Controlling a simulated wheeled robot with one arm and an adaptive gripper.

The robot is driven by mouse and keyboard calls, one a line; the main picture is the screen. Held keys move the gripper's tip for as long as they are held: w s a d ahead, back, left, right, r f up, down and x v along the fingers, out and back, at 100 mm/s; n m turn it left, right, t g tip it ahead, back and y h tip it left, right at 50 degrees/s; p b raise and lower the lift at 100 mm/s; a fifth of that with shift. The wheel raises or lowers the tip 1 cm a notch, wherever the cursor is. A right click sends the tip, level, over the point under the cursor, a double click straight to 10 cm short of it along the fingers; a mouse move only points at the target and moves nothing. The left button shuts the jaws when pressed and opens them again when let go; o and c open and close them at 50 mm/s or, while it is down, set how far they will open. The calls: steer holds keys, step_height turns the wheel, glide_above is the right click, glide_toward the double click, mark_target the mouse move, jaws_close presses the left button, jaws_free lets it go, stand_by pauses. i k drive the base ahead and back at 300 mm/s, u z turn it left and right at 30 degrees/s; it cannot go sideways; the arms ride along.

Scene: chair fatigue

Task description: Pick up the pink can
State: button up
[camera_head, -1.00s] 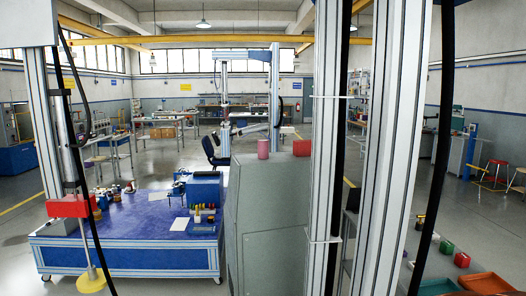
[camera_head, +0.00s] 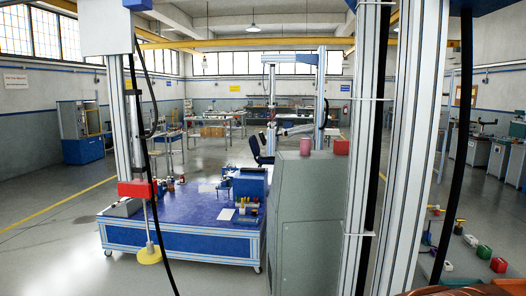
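The pink can (camera_head: 306,146) stands upright on top of the grey cabinet (camera_head: 296,205), near its left end. A second, redder object (camera_head: 341,147) stands to the right of it on the same top, close to the white post. My gripper is not in view, and nothing is seen touching the can.
White posts (camera_head: 358,190) with black cables rise just right of the cabinet. A blue wheeled table (camera_head: 165,243) with small items stands to the left; another post with a red block (camera_head: 135,190) is in front of it. Open grey floor (camera_head: 50,235) lies at left.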

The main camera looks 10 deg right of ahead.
mark_target(305, 146)
steer(key=u, duration=0.45)
steer(key=i, duration=2)
steer(key=z, duration=0.25)
